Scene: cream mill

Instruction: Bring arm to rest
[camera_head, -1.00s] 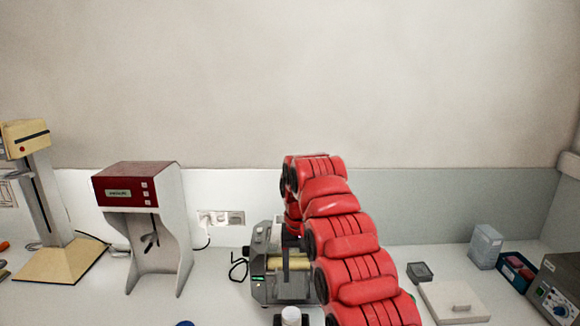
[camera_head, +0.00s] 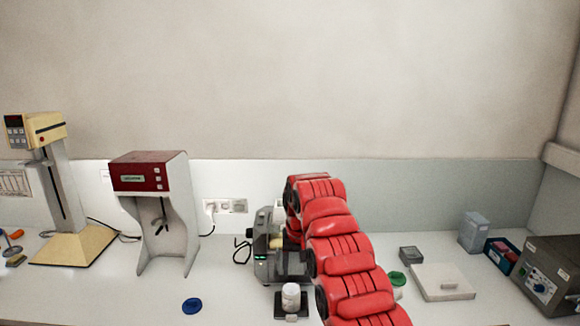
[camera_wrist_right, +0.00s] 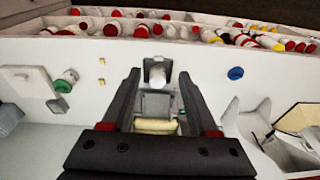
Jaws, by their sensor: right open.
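My red right arm (camera_head: 335,238) comes in from the lower right and bends down over the mill in the head view. Its gripper is hidden behind the arm there. In the right wrist view the dark right gripper (camera_wrist_right: 160,76) is open and nothing is between its fingers; it points over the mill. The grey mill (camera_head: 262,250) is partly covered by the arm. Its cream roller (camera_wrist_right: 155,126) shows in the right wrist view. A white-lidded jar (camera_head: 291,297) stands on a dark plate in front of the mill. My left gripper is not in view.
A blue lid (camera_head: 192,305) lies on the bench. A red-topped device (camera_head: 141,176) and a cream stand (camera_head: 75,248) are at the left. A green lid (camera_head: 396,278), a white board (camera_head: 443,283) and a grey control box (camera_head: 545,275) are at the right. Several bottles (camera_wrist_right: 140,28) fill a container.

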